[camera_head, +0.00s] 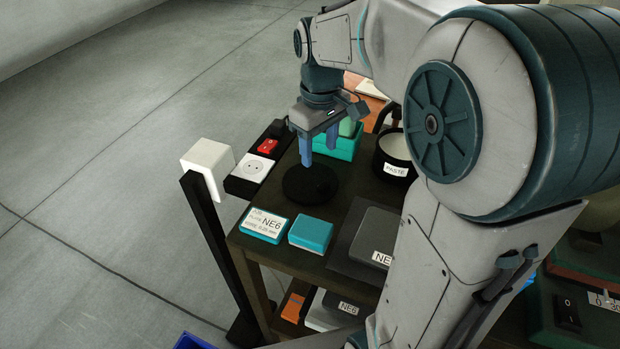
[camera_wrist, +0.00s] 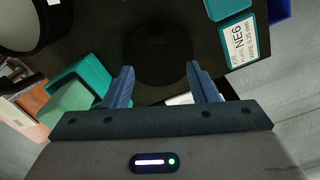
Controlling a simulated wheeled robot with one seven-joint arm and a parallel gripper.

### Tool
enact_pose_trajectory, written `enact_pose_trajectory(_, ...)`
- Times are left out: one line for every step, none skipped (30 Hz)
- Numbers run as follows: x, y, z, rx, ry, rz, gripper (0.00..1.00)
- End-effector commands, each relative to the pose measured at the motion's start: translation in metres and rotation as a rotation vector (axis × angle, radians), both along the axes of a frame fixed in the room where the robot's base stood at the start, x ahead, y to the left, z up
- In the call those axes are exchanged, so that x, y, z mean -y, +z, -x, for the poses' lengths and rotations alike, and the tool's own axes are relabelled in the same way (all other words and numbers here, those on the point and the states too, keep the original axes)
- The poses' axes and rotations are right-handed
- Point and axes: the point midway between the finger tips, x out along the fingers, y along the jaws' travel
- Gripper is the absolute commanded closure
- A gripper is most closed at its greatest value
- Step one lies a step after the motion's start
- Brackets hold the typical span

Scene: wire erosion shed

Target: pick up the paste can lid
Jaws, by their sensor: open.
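The paste can lid is a round black disc (camera_head: 311,184) lying flat on the dark shelf top. In the wrist view the lid (camera_wrist: 157,54) shows just ahead of my fingers, dark against the dark surface. My gripper (camera_head: 319,158) points down above the lid's far edge, its blue fingers apart with nothing between them. The fingers also show apart in the wrist view (camera_wrist: 158,88). I cannot tell whether they touch the lid. The black paste can (camera_head: 396,152), labelled PASTE, stands open to the right, and its pale inside shows.
A teal box (camera_head: 342,146) stands behind my gripper. A white socket block (camera_head: 251,167) with a red switch lies left of the lid. A labelled NE6 box (camera_head: 264,225) and a teal box (camera_head: 310,233) lie in front. A grey case (camera_head: 375,237) sits right.

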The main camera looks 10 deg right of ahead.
Motion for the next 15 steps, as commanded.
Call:
enact_pose_trajectory(0.000,-0.011,0.001,-0.004,0.000,0.000,0.47)
enact_pose_trajectory(0.000,-0.017,0.001,-0.004,0.000,0.000,0.47)
enact_pose_trajectory(0.000,-0.023,0.001,-0.004,0.000,0.000,0.47)
enact_pose_trajectory(0.000,-0.027,0.001,-0.004,0.000,0.000,0.47)
enact_pose_trajectory(0.000,-0.031,0.000,-0.004,0.000,0.000,0.47)
enact_pose_trajectory(0.000,-0.036,0.001,-0.004,0.000,0.000,0.47)
enact_pose_trajectory(0.000,-0.038,0.000,-0.002,0.000,0.000,0.47)
enact_pose_trajectory(0.000,-0.040,0.000,-0.001,0.000,0.000,0.47)
enact_pose_trajectory(0.000,-0.041,0.000,-0.001,0.000,-0.001,0.47)
enact_pose_trajectory(0.001,-0.043,0.000,-0.001,0.000,0.000,0.47)
enact_pose_trajectory(0.001,-0.045,0.000,-0.001,0.000,0.000,0.47)
enact_pose_trajectory(0.002,-0.048,0.000,-0.002,0.000,0.000,0.47)
enact_pose_trajectory(0.002,-0.052,0.000,-0.004,0.000,0.000,0.47)
enact_pose_trajectory(0.003,-0.056,0.000,-0.005,0.000,0.000,0.47)
enact_pose_trajectory(0.004,-0.062,0.000,-0.006,0.000,0.000,0.47)
